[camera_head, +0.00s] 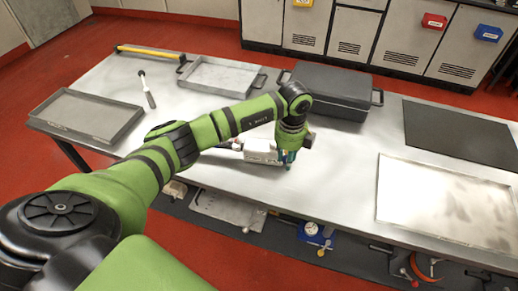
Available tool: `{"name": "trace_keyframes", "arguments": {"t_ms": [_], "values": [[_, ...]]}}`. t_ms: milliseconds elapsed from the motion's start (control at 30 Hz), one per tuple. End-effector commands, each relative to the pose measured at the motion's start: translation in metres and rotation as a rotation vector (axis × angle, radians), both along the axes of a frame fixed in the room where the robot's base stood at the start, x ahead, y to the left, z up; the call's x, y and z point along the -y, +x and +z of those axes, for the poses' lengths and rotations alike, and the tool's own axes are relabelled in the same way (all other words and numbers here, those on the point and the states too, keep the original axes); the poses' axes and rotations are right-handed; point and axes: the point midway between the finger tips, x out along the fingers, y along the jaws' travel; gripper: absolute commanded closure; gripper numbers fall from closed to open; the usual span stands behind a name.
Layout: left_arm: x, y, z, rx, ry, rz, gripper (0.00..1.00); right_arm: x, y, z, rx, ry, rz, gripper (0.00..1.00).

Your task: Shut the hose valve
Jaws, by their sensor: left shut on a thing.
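My left gripper (291,143) points down over the middle of the table, at the end of the green arm. It is shut on a small teal part (286,157) that shows just below it. A white block-like body (260,150) lies on the table directly left of the teal part, with a dark stem at its left end. Whether these are the hose valve and its handle is too small to tell. The wrist hides the top of the teal part and the fingertips. My right gripper is not in view.
The metal table (345,165) carries a dark lidded case (330,93), shallow trays (92,115) and (218,76), a hammer (147,90), a yellow-handled tool (150,52), a black mat (458,135) and a large pale tray (445,203). A lower shelf holds small parts and an orange hose (423,268).

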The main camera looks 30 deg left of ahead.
Motion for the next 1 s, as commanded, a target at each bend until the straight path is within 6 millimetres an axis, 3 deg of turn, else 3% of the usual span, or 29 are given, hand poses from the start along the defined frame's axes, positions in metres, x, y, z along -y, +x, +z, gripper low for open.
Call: {"name": "trace_keyframes", "arguments": {"t_ms": [367, 1000], "values": [[0.002, 0.001, 0.000, -0.001, -0.002, 0.018, 1.00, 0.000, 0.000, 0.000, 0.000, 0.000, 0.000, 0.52], [0.009, 0.016, 0.000, 0.000, -0.004, 0.223, 1.00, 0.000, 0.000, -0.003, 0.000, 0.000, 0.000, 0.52]]}}
